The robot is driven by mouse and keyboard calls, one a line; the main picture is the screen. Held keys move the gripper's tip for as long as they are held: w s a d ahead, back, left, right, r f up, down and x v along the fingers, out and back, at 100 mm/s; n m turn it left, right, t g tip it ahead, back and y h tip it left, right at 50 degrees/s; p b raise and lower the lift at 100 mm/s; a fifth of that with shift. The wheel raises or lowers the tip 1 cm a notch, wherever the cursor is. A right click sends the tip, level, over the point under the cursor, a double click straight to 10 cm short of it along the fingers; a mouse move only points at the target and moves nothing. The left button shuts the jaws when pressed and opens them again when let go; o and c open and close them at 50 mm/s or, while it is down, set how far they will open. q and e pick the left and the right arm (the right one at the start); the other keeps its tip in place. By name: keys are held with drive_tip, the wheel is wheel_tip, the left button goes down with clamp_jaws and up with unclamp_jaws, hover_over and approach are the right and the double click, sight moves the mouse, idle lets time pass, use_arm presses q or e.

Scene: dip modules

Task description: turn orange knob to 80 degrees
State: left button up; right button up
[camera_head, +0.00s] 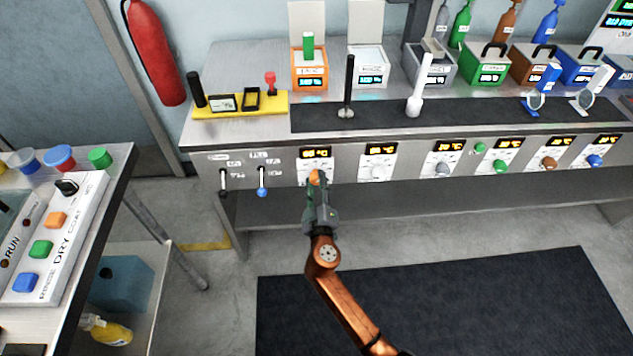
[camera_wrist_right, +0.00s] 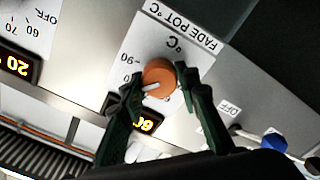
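The orange knob (camera_wrist_right: 159,77) sits on a white dial plate labelled "FADE POT °C" on the bench's front panel. It also shows at the panel's left part in the head view (camera_head: 315,177). A white pointer mark shows on the knob. My right gripper (camera_wrist_right: 160,80) has its two dark green fingers on either side of the knob, with the fingertips close against it. In the head view my right gripper (camera_head: 317,187) partly covers the knob. The lit display (camera_wrist_right: 147,123) beside the dial is partly hidden by a finger; it seems to read about 60. My left gripper is out of view.
To the right along the panel are a white knob (camera_head: 378,173), a grey knob (camera_head: 442,169), a green knob (camera_head: 501,166) and others. Left are a black lever (camera_head: 223,182) and a blue-tipped lever (camera_head: 262,182). A side table (camera_head: 118,165) stands at left.

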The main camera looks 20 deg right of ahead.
drive_tip(key=o, duration=0.4)
drive_tip(key=v, duration=1.2)
idle(0.3)
